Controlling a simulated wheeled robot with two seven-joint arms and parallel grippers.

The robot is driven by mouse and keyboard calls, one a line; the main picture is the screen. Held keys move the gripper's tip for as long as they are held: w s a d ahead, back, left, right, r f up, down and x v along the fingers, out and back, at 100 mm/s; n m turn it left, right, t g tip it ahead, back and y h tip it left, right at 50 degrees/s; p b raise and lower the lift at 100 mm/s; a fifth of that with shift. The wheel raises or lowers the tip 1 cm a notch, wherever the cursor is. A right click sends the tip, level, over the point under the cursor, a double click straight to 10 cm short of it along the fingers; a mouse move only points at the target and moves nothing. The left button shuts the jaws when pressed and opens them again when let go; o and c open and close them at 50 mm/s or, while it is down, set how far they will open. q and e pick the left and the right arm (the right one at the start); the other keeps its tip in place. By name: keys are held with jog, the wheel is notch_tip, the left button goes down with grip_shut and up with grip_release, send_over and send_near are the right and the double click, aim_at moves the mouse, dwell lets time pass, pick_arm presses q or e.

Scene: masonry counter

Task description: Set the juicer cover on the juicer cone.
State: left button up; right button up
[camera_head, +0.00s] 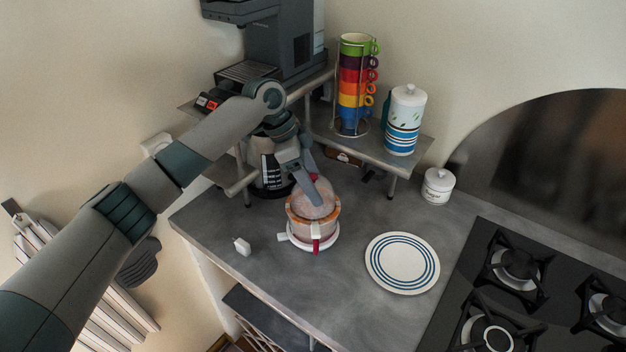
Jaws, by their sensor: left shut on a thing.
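The juicer (311,231) stands on the grey counter, with a white base, an orange-brown band and a red spout at the front. The translucent juicer cover (314,205) is at the top of the juicer. My left gripper (315,194) reaches down from above and is shut on the cover. The cover looks to be over the juicer's top, but I cannot tell whether it rests there or is held just above. The juicer cone is hidden under the cover and gripper. My right gripper is not in view.
A striped plate (402,263) lies right of the juicer, and a small white object (242,246) lies left. A white jar (438,186) and the stove (515,262) are further right. A raised shelf (375,148) behind holds stacked cups (355,85) and a canister (405,120).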

pick_arm(q)
jog(key=shift+r+p, duration=0.1)
jog(key=shift+p, duration=0.3)
dwell(0.5)
jog(key=shift+f, duration=0.35)
dwell(0.7)
jog(key=o, duration=1.4)
jog(key=shift+o, duration=0.2)
jog(key=shift+r, duration=0.2)
jog(key=shift+r+p, duration=2.8)
jog(key=shift+r, duration=0.05)
jog(key=shift+s+a+f, duration=0.1)
